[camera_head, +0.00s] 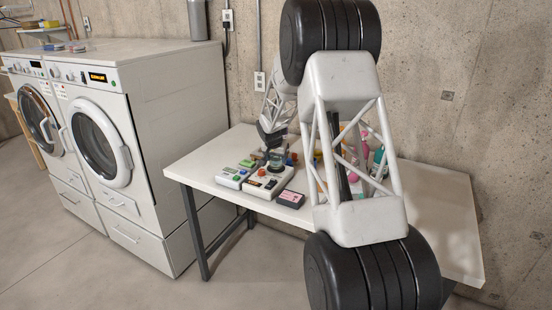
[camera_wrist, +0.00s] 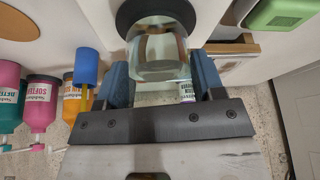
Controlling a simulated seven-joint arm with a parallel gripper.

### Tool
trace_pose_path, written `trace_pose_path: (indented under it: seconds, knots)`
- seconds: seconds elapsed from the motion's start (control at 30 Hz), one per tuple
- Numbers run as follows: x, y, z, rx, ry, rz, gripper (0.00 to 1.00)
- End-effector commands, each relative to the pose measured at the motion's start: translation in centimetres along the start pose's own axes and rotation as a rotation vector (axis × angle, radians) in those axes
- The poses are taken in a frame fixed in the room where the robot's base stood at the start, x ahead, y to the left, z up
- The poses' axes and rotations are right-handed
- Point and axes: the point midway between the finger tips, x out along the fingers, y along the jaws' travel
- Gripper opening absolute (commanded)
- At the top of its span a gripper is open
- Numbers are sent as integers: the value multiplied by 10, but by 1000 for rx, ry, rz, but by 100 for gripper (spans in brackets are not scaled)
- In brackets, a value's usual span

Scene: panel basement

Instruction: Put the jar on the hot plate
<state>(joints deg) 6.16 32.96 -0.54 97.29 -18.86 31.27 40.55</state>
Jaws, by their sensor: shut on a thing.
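My gripper (camera_wrist: 158,80) is shut on a clear glass jar (camera_wrist: 158,52), with a blue finger on each side of it in the wrist view. In the head view my gripper (camera_head: 272,138) is over the table, and the jar (camera_head: 276,160) is small and partly hidden by it. The hot plate (camera_head: 266,183) is a white box with a red knob and a dark round top. In the wrist view a dark disc (camera_wrist: 153,10), which looks like that top, shows behind the jar. I cannot tell whether the jar touches it.
A white box with green parts (camera_head: 235,175) is left of the hot plate, and a dark box with a pink label (camera_head: 291,199) is right of it. Colourful bottles (camera_wrist: 42,100) stand nearby. My arm hides much of the table (camera_head: 440,215). Washing machines (camera_head: 150,110) stand left.

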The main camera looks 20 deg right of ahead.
Motion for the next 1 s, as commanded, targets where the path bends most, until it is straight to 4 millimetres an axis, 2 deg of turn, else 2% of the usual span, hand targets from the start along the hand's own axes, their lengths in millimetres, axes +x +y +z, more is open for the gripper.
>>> trace_pose_path:
  seconds: [0.43, 0.47, 0.6, 0.63, 1.0]
  knots:
    - [3, 0, 1, 0, 1, 0, 32]
    - [3, 0, 1, 0, 0, 0, 64]
    - [3, 0, 1, 0, 0, 0, 85]
    - [3, 0, 1, 0, 0, 0, 88]
    - [1, 0, 0, 0, 1, 0, 88]
